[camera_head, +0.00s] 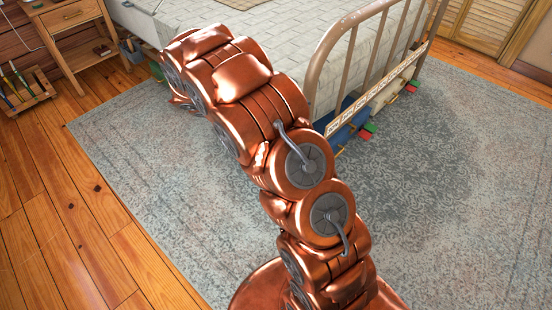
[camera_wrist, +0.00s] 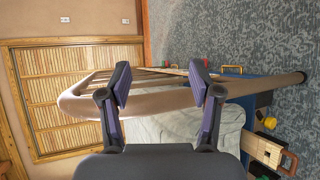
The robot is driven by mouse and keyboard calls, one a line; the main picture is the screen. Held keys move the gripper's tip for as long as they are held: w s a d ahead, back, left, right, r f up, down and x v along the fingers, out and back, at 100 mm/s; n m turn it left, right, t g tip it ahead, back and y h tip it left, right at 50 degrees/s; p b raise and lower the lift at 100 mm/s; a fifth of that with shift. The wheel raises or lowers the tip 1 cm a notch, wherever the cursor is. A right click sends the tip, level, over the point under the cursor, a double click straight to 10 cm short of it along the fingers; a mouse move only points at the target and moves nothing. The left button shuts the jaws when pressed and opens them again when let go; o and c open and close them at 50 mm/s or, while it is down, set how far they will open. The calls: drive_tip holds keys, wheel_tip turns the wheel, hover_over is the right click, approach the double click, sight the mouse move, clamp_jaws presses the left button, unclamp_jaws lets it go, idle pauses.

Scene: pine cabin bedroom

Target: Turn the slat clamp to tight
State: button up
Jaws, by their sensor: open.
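Which part is the slat clamp cannot be told for sure. Small coloured fittings (camera_head: 370,127), red, green and yellow, show low along the bed's foot end in the head view. In the wrist view, a brown loop handle (camera_wrist: 291,162) on a pale wooden block (camera_wrist: 263,150) and a yellow knob (camera_wrist: 270,122) show at the lower right. My gripper (camera_wrist: 160,70) is open and empty, its two dark fingers spread in front of the tubular bed frame (camera_wrist: 245,88). The fittings lie to the right of the fingers, apart from them. My gripper is not discernible in the head view.
The bed's metal footboard (camera_head: 350,50) rises at the right of my arm, with a pale marked strip (camera_head: 378,98) low on it. A grey rug (camera_head: 130,180) covers clear floor. A wooden nightstand (camera_head: 72,20) and a small rack (camera_head: 25,95) stand at left.

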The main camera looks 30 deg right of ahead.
drive_tip(key=w+a+f+n+t+h+b, duration=0.1)
drive_tip(key=w+f+t+b, duration=0.35)
drive_tip(key=f, duration=0.85)
drive_tip(key=w+a+f+n+t+h+b, duration=0.15)
drive_tip(key=w+f+b, duration=0.5)
drive_tip(key=f, duration=0.65)
drive_tip(key=w+f+n+t+h+b, duration=0.25)
drive_tip(key=w+f+b, duration=0.35)
drive_tip(key=f, duration=0.7)
drive_tip(key=shift+m+y, duration=0.3)
drive_tip(key=shift+w+b+x, duration=0.15)
drive_tip(key=shift+b+x, duration=0.1)
drive_tip(key=shift+x, duration=1.1)
drive_tip(key=shift+w+b+x, duration=0.15)
drive_tip(key=shift+b+x, duration=0.15)
drive_tip(key=shift+x, duration=1)
drive_tip(key=shift+w+b+x, duration=0.2)
drive_tip(key=shift+b+x, duration=0.05)
drive_tip(key=shift+x, duration=1.1)
drive_tip(key=shift+a+f, duration=0.1)
drive_tip(key=shift+f, duration=0.1)
drive_tip(key=c, duration=1.2)
